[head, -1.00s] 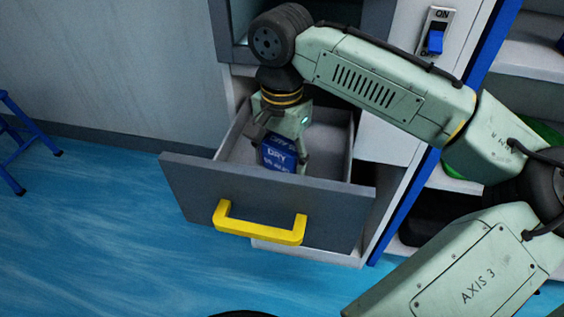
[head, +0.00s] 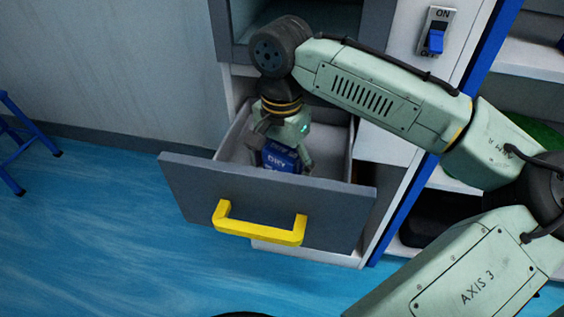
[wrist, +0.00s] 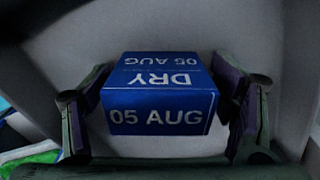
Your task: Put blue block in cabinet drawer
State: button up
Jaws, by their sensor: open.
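The blue block (head: 281,158) is inside the open cabinet drawer (head: 333,205), behind its grey front with the yellow handle (head: 260,236). In the wrist view the blue block (wrist: 160,95) shows white lettering, "DRY" and "05 AUG". My gripper (head: 281,158) reaches down into the drawer from above. In the wrist view my gripper (wrist: 167,100) has a finger on each side of the block, with small gaps beside it. It is open. The block's underside is hidden, so I cannot tell whether it rests fully on the drawer floor.
The cabinet has a dark opening (head: 300,15) above the drawer and a blue ON switch (head: 436,41) at the right. Shelves with a green item (head: 530,137) stand farther right. A blue stool (head: 20,145) is at the left. The blue floor in front is clear.

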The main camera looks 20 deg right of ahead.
aim_at(282, 150)
notch_tip(282, 150, up, 12)
jog(key=shift+r+p, duration=0.2)
jog(key=shift+p, duration=0.5)
dwell(1.0)
